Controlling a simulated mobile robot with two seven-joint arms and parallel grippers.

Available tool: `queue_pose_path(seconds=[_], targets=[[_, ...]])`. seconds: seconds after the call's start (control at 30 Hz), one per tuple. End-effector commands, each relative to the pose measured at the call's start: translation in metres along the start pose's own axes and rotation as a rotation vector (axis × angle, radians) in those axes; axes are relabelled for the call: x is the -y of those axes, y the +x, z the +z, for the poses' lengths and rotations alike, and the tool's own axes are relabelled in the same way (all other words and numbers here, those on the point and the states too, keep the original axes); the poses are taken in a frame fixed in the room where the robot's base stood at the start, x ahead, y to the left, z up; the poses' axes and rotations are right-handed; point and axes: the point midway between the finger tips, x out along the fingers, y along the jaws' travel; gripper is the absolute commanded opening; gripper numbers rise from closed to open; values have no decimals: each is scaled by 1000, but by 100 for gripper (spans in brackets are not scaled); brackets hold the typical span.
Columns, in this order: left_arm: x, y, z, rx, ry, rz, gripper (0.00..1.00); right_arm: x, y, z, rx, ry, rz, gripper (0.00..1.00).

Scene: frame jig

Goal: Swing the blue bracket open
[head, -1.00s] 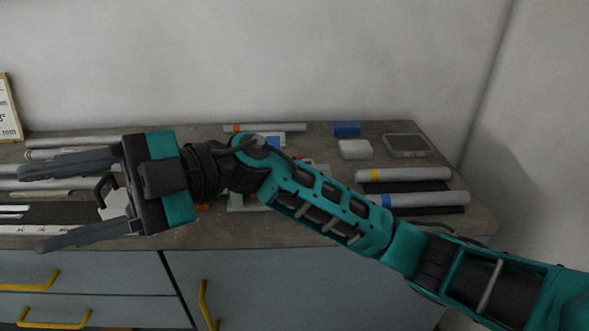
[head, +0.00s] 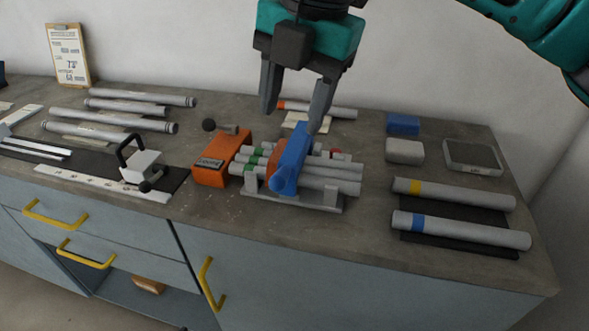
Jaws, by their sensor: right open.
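The blue bracket (head: 291,160) lies across several grey tubes (head: 330,171) in the jig (head: 312,203), near the middle of the head view. An orange piece (head: 274,158) sits beside it on its left. My right gripper (head: 293,121) points down from above with its fingers spread and nothing between them. My left gripper is not in view.
An orange block (head: 221,158) stands left of the jig. A black-handled white tool (head: 142,165) is further left. Two tubes (head: 455,194) lie on dark mats at right. A blue block (head: 403,123) and a grey block (head: 404,151) lie behind them.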

Motion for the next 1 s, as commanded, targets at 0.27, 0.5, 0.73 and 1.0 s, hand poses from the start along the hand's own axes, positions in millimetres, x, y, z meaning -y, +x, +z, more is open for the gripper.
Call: queue_pose_path(seconds=[0.27, 0.5, 0.73, 1.0], targets=[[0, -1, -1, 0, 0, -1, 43, 1, 35, 0, 1, 2, -8, 54], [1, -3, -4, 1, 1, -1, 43, 1, 86, 0, 0, 1, -6, 54], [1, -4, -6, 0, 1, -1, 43, 1, 118, 0, 0, 1, -4, 54], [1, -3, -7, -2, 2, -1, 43, 1, 128, 0, 1, 0, -2, 54]])
